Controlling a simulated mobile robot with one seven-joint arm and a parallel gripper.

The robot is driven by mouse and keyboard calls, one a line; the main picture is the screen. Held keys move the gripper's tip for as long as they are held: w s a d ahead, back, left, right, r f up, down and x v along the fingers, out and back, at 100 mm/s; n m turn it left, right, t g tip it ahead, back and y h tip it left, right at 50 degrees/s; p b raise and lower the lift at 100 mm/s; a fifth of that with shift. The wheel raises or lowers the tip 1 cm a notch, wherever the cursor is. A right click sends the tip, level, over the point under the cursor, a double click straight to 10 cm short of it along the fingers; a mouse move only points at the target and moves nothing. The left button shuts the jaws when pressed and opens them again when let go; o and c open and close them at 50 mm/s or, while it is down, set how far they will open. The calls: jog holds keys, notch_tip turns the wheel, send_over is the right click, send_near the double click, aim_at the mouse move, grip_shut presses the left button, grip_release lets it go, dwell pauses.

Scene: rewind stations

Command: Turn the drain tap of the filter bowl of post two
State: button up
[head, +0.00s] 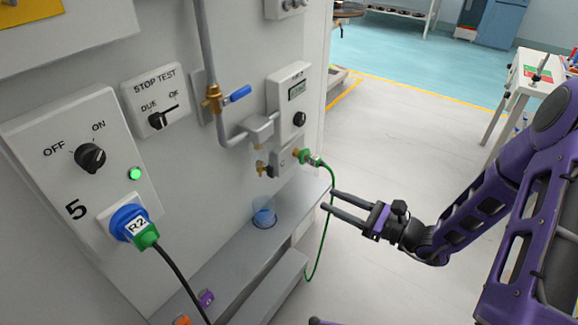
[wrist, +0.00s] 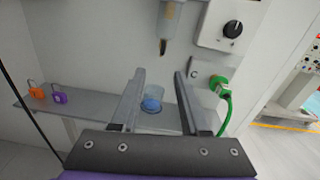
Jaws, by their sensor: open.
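The filter bowl (wrist: 171,17) hangs at the top of the wrist view, with the small dark brass drain tap (wrist: 163,46) at its lower end. In the head view the tap (head: 262,168) sits under a grey pipe block (head: 260,130). The tap's handle position is too small to tell. My gripper (head: 330,200) is open and empty, to the right of the tap and a little lower, apart from it. In the wrist view my gripper (wrist: 159,76) shows its fingers spread below the tap. No post number two is readable; the panel shows a 5.
A clear blue-tinted cup (head: 264,217) stands on the shelf (head: 240,245) below the tap. A green plug (head: 311,158) with a hanging green cable is right of the tap. A blue-handled valve (head: 236,94) is above. Purple (wrist: 59,95) and orange (wrist: 37,92) padlocks lie on the shelf.

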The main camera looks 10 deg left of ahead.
aim_at(273, 170)
jog(key=shift+m+t, duration=0.3)
jog(key=b+x, duration=0.1)
jog(key=x, duration=1.6)
jog(key=shift+w, duration=0.2)
grip_shut()
